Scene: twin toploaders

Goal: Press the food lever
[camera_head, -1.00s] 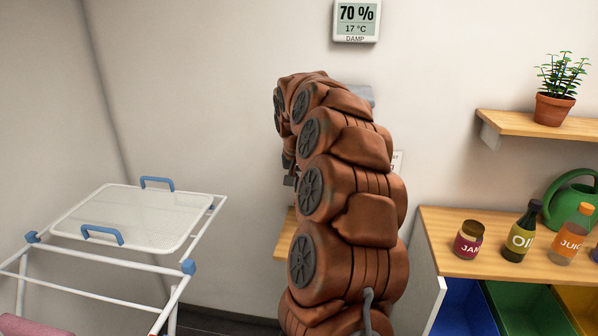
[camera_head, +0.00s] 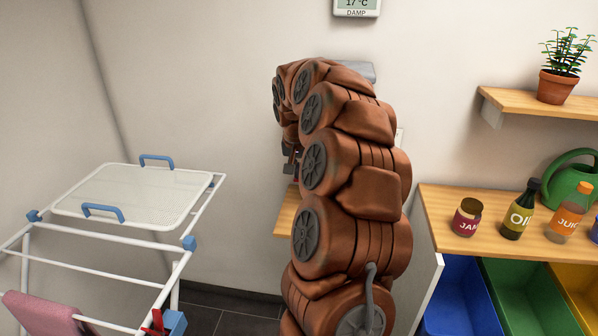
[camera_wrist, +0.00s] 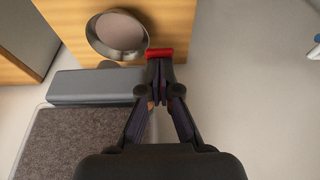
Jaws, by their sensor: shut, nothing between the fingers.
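In the wrist view my gripper (camera_wrist: 160,68) is shut and empty, its fingers together. A red piece (camera_wrist: 160,53) shows right at the fingertips; I cannot tell whether it is the food lever or part of the tips. Beside them on the left is a grey bar (camera_wrist: 95,87) along a clear-sided container of brown, grainy stuff (camera_wrist: 75,140), which looks like a food dispenser. A round metal bowl (camera_wrist: 120,33) stands on a wooden surface (camera_wrist: 175,20) past the fingertips. In the head view my arm hides most of this; a grey top (camera_head: 362,71) peeks out behind it.
A white drying rack (camera_head: 100,255) with a blue-handled mesh tray (camera_head: 135,195) stands at left. At right, a wooden counter (camera_head: 480,250) holds jam (camera_head: 467,217), oil (camera_head: 518,210) and juice (camera_head: 569,211) above coloured bins. A plant shelf (camera_head: 520,103) is higher up.

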